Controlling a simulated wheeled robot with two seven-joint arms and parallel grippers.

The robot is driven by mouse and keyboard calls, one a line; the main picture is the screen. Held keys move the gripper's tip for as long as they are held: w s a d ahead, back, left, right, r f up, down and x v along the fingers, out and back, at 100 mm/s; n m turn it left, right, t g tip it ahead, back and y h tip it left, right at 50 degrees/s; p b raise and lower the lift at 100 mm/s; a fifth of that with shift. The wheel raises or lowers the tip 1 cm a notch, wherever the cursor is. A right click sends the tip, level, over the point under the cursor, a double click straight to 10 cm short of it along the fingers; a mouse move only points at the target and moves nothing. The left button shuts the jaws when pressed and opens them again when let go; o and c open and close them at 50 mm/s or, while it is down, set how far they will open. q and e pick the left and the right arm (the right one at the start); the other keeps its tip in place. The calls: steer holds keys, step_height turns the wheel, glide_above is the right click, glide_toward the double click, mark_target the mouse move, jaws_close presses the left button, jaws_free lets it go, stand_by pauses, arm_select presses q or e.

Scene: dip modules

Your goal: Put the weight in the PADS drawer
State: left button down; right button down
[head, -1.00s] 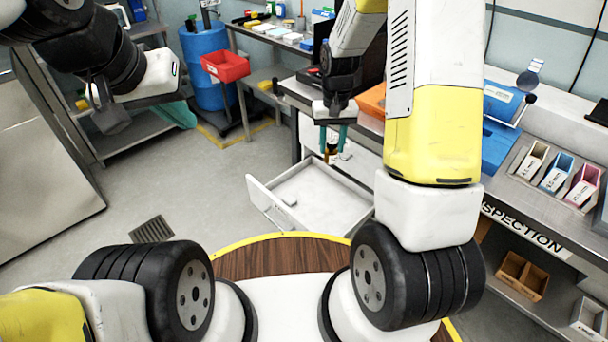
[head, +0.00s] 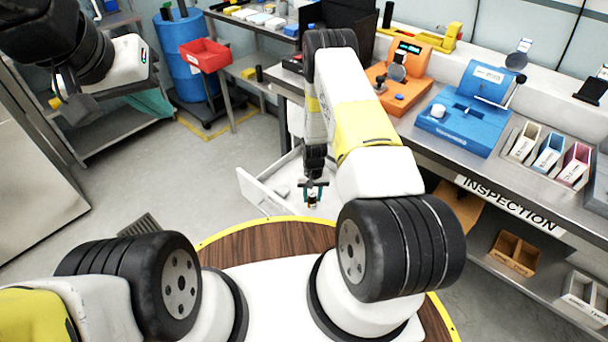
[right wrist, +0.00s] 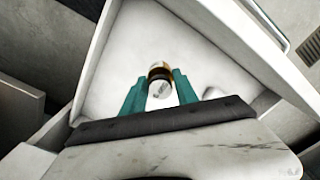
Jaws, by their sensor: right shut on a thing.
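The weight (right wrist: 160,86), a small brass-and-dark cylinder with a pale end, is between the teal fingers of my right gripper (right wrist: 160,95). That gripper is shut on it. In the head view my right gripper (head: 312,188) holds the weight (head: 312,200) over the front part of an open white drawer (head: 262,192). The right wrist view shows the drawer's bare floor (right wrist: 125,50) beyond the weight. I cannot read a PADS label on it. My left gripper (head: 72,105) hangs at the far left, and its finger gap is unclear.
A small pale object (right wrist: 228,97) lies in the drawer beside the right finger. The inspection bench (head: 430,160) holds an orange device (head: 405,75), a blue device (head: 465,115) and small bins. A red bin (head: 204,56) stands at the back. The floor at left is clear.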

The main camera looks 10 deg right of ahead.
mark_target(312, 206)
steer(key=shift+f, duration=3)
steer(key=shift+f, duration=0.15)
steer(key=c, duration=0.9)
jaws_free()
steer(key=shift+c, duration=0.2)
